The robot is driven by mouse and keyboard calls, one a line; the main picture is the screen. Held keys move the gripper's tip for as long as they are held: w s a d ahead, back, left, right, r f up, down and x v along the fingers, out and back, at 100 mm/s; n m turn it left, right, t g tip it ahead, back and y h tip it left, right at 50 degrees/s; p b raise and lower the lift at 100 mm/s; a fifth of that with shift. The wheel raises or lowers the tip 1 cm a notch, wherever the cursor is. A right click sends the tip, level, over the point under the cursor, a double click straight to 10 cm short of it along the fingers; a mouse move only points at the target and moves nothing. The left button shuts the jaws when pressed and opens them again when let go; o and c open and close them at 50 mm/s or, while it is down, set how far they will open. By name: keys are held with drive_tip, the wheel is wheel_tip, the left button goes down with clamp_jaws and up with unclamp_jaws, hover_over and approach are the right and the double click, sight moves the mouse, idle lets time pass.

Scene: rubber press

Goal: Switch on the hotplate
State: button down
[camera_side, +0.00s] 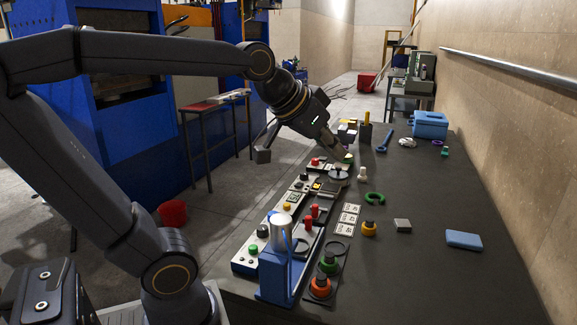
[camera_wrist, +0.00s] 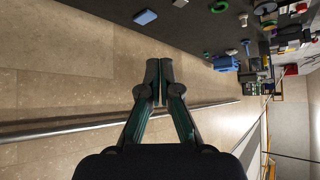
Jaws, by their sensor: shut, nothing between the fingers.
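A grey round plate (camera_side: 339,175), which looks like the hotplate, sits on the dark bench toward the far end of the control row. A small panel with a red knob (camera_side: 315,161) lies just to its left.
A blue press stand with a metal cylinder (camera_side: 281,232) and panels with buttons line the bench's left edge. Coloured knobs (camera_side: 320,286), a green ring (camera_side: 375,198) and a blue box (camera_side: 430,124) stand on the bench.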

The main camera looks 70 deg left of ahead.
drive_tip(key=w+a+f+n+y, duration=0.1)
drive_tip(key=w+a+n+y, duration=0.1)
drive_tip(key=w+a, duration=0.75)
drive_tip(key=w+a+f+n+y, duration=0.25)
drive_tip(key=w+a, duration=0.35)
drive_tip(key=a, duration=0.7)
drive_tip(key=s+a+f+n+g, duration=0.2)
drive_tip(key=a+f, duration=0.5)
drive_tip(key=a, duration=0.1)
drive_tip(key=s+a+f+n+g, duration=0.1)
drive_tip(key=s+a+f, duration=0.2)
drive_tip(key=a+f, duration=0.3)
drive_tip(key=a, duration=0.2)
drive_tip(key=shift+s+a+f+n+g, duration=0.35)
drive_tip(key=shift+g, duration=0.05)
hover_over(299, 184)
drive_tip(key=s+d, duration=0.2)
drive_tip(key=f, duration=0.7)
drive_tip(key=shift+w+a+f, duration=0.2)
drive_tip(key=shift+a+f, duration=0.05)
drive_tip(key=shift+f, duration=0.1)
wheel_tip(299, 184, down, 3)
drive_tip(key=shift+f, duration=0.2)
drive_tip(key=shift+s+d+f, duration=0.1)
drive_tip(key=shift+f, duration=0.35)
